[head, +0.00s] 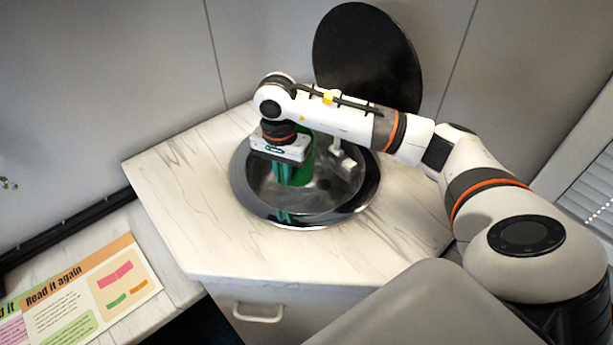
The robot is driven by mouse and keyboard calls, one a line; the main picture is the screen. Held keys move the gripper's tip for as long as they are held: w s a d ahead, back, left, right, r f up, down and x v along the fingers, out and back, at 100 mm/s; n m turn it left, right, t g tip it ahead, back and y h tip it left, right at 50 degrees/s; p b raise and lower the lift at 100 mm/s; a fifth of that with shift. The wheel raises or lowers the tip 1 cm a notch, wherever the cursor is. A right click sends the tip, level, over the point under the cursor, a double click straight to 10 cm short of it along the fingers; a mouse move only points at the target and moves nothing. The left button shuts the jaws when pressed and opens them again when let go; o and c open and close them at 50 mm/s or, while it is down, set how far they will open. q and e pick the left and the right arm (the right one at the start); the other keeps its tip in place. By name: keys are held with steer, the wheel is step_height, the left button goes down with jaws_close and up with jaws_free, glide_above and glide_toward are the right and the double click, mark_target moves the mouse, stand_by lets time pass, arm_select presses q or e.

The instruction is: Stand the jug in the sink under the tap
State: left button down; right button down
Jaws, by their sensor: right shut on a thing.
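The green jug (306,164) is in the round metal sink (357,202), toward its back left, and looks upright. My right gripper (284,176) points down over the sink's left part and is shut on the jug; its fingers look green-tinted, and the gripper body hides part of the jug. Whether the jug's base touches the sink floor is hard to tell. The tap (342,158) shows at the sink's back right, just right of the jug, partly hidden below my right arm. My left gripper is not in view.
A round black lid (366,50) stands against the wall behind the sink. The marble-look counter (190,185) is bare around the sink. A drawer handle (258,314) is below its front edge. A printed sheet (75,300) lies at the lower left.

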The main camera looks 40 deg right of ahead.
steer(key=shift+w+d+f+m, duration=0.35)
steer(key=shift+d+f+m, duration=0.05)
steer(key=shift+f+m, duration=0.1)
steer(key=shift+w+d+f, duration=0.1)
steer(key=shift+d+f, duration=0.05)
steer(key=shift+f, duration=0.15)
steer(key=shift+f+p, duration=0.95)
steer(key=shift+f, duration=3.8)
steer(key=shift+f, duration=0.15)
steer(key=c, duration=1.5)
jaws_free()
